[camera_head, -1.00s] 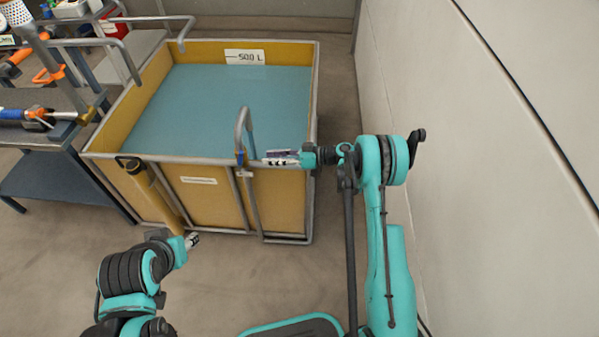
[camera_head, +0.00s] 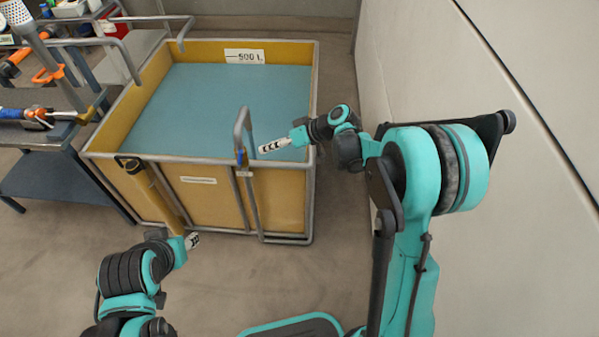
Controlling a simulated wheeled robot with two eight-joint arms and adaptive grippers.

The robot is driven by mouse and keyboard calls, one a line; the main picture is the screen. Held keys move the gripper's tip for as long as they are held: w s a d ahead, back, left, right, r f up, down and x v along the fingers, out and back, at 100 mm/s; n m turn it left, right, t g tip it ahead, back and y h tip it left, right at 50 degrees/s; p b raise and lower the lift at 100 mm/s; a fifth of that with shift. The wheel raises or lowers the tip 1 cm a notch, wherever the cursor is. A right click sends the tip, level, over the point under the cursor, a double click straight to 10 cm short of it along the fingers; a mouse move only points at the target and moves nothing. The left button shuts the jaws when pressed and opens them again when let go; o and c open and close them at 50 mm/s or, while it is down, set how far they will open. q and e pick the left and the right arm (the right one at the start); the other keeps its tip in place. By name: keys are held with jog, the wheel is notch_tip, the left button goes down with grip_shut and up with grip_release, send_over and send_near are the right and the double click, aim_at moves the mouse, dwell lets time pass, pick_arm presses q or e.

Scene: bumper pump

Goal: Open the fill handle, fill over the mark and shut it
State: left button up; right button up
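A yellow-walled tank (camera_head: 212,200) in a grey metal frame holds blue-green water (camera_head: 220,105). A white label (camera_head: 244,57) reading "500 L" with a dark line is on its inner back wall; the water's edge there lies close to the label's bottom. A grey bent pipe (camera_head: 241,122) rises at the tank's front rim, with a small blue part (camera_head: 241,157) on it that looks like the fill handle. My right gripper (camera_head: 262,149) is just right of the pipe, apart from the blue part; its finger opening is unclear. My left gripper (camera_head: 197,239) is low before the tank, away from the handle.
A grey bench (camera_head: 45,177) with tools stands left of the tank. A pale wall (camera_head: 510,150) runs along the right. Grey rails (camera_head: 120,55) bend over the tank's left side. The floor in front of the tank is clear.

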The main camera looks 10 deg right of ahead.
jog(key=s+d+r+m+h, duration=0.1)
jog(key=s+d+r+h, duration=0.1)
jog(key=s, duration=0.5)
jog(key=s+d+r+m+h, duration=0.2)
jog(key=s+r+h, duration=0.1)
jog(key=s, duration=0.5)
jog(key=shift+s+d+m+t, duration=0.15)
jog(key=shift+s+m+t, duration=0.15)
dwell(6.2)
